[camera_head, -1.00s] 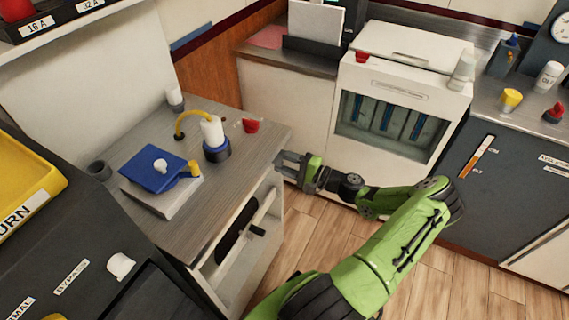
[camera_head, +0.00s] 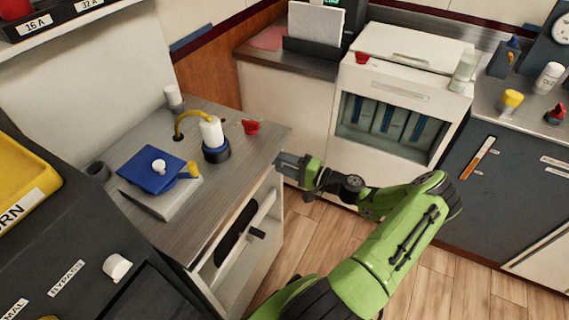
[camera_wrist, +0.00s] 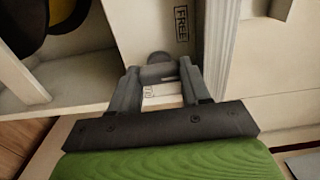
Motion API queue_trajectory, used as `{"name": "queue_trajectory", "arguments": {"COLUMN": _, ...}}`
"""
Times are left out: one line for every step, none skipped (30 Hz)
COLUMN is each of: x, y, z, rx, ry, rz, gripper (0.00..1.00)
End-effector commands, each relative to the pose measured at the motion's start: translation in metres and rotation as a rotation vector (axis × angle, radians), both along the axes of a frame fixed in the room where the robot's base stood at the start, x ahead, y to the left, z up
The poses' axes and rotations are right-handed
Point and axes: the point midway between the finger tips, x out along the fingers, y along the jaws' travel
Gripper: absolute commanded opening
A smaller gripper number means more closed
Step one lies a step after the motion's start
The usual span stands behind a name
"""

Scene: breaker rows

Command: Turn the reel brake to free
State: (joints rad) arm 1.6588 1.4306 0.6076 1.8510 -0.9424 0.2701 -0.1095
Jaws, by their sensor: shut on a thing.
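The reel brake (camera_wrist: 160,57) shows in the wrist view as a small dark grey rounded piece on a pale cabinet panel. My gripper (camera_wrist: 159,69) is shut on its grey handle, with one finger on each side. The label FREE (camera_wrist: 181,24) is on the panel above and right of the brake. A second label (camera_wrist: 153,91) shows between the fingers, partly hidden and unreadable. In the head view my gripper (camera_head: 281,163) is at the right front edge of the left cabinet; the brake is hidden there.
The wooden-grey counter (camera_head: 225,186) above holds a blue-topped box (camera_head: 150,175), a white bottle (camera_head: 211,131) and a red cup (camera_head: 250,127). A black and yellow round part (camera_wrist: 45,25) sits in the cabinet opening beside my gripper. The floor (camera_head: 330,235) is clear.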

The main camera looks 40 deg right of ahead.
Motion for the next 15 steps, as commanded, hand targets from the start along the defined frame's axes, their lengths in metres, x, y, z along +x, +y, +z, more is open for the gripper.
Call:
{"name": "queue_trajectory", "arguments": {"x": -0.0001, "y": 0.0003, "z": -0.0007, "rx": -0.002, "ry": 0.002, "rz": 0.001, "gripper": 0.48}}
{"name": "queue_trajectory", "arguments": {"x": -0.0001, "y": 0.0003, "z": -0.0008, "rx": -0.002, "ry": 0.002, "rz": 0.001, "gripper": 0.53}}
{"name": "queue_trajectory", "arguments": {"x": -0.0001, "y": 0.0002, "z": -0.0007, "rx": -0.002, "ry": 0.002, "rz": 0.001, "gripper": 0.59}}
{"name": "queue_trajectory", "arguments": {"x": -0.0001, "y": 0.0002, "z": -0.0007, "rx": -0.002, "ry": 0.002, "rz": 0.001, "gripper": 0.64}}
{"name": "queue_trajectory", "arguments": {"x": -0.0001, "y": 0.0002, "z": -0.0006, "rx": -0.002, "ry": 0.002, "rz": 0.001, "gripper": 0.68}}
{"name": "queue_trajectory", "arguments": {"x": -0.0001, "y": 0.0002, "z": -0.0006, "rx": -0.001, "ry": 0.001, "rz": 0.001, "gripper": 0.72}}
{"name": "queue_trajectory", "arguments": {"x": 0.0, "y": 0.0001, "z": -0.0005, "rx": 0.0, "ry": 0.001, "rz": 0.001, "gripper": 0.72}}
{"name": "queue_trajectory", "arguments": {"x": 0.0, "y": 0.0001, "z": -0.0005, "rx": 0.0, "ry": 0.001, "rz": 0.001, "gripper": 0.72}}
{"name": "queue_trajectory", "arguments": {"x": 0.0, "y": 0.0001, "z": -0.0004, "rx": 0.0, "ry": 0.001, "rz": 0.0, "gripper": 0.72}}
{"name": "queue_trajectory", "arguments": {"x": 0.0, "y": 0.0001, "z": -0.0004, "rx": 0.0, "ry": 0.001, "rz": 0.0, "gripper": 0.72}}
{"name": "queue_trajectory", "arguments": {"x": 0.0, "y": 0.0001, "z": -0.0004, "rx": 0.0, "ry": 0.001, "rz": 0.0, "gripper": 0.72}}
{"name": "queue_trajectory", "arguments": {"x": 0.0, "y": 0.0, "z": -0.0003, "rx": 0.0, "ry": 0.001, "rz": 0.0, "gripper": 0.72}}
{"name": "queue_trajectory", "arguments": {"x": -0.0002, "y": -0.0001, "z": -0.0003, "rx": 0.0, "ry": 0.001, "rz": 0.0, "gripper": 0.72}}
{"name": "queue_trajectory", "arguments": {"x": -0.001, "y": -0.0005, "z": -0.0002, "rx": 0.0, "ry": 0.001, "rz": 0.0, "gripper": 0.72}}
{"name": "queue_trajectory", "arguments": {"x": -0.0032, "y": -0.0017, "z": -0.0001, "rx": 0.0, "ry": 0.001, "rz": -0.001, "gripper": 0.72}}
